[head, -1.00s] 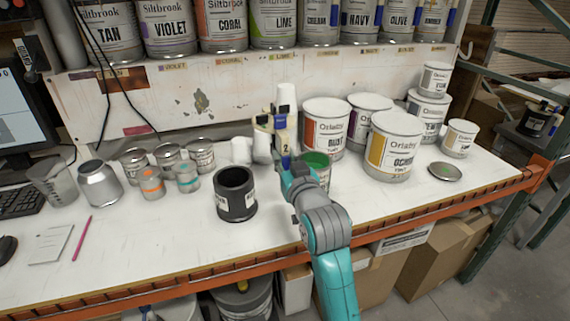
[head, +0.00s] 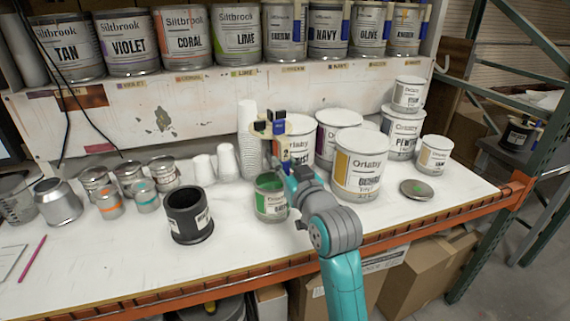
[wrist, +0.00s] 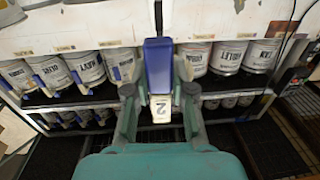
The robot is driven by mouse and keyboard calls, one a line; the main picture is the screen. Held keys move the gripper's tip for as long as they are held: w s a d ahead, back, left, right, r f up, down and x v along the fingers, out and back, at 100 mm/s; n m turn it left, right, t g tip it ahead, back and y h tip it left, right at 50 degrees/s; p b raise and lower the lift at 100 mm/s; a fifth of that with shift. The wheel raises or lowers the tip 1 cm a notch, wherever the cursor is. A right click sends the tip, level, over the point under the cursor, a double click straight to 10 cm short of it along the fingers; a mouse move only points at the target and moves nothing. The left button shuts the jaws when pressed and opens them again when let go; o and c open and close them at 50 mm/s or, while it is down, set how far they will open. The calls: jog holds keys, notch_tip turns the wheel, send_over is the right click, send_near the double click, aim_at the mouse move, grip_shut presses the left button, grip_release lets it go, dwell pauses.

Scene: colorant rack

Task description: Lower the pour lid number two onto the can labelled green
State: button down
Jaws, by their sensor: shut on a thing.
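The can labelled green (head: 270,206) stands open on the bench, with green paint showing inside. My gripper (head: 287,166) is just above and behind the can's right side in the head view. It is shut on pour lid number two (head: 284,150), which has blue and cream parts and a "2" label. In the wrist view my gripper (wrist: 159,97) has a finger on each side of the pour lid (wrist: 158,66), blue above and cream with the "2" below. The lid appears raised and apart from the can; its underside is hidden.
An ochre-labelled can (head: 360,165) stands close on the right, with other large cans behind. A black container (head: 188,215) stands to the left. White stacked cups (head: 248,140) are behind. The front bench strip is clear.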

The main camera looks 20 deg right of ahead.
jog(key=shift+f, duration=7.3)
jog(key=shift+f, duration=0.55)
jog(key=c, duration=0.9)
grip_release()
jog(key=shift+s, duration=0.1)
jog(key=s, duration=1.1)
jog(key=shift+s+d, duration=0.4)
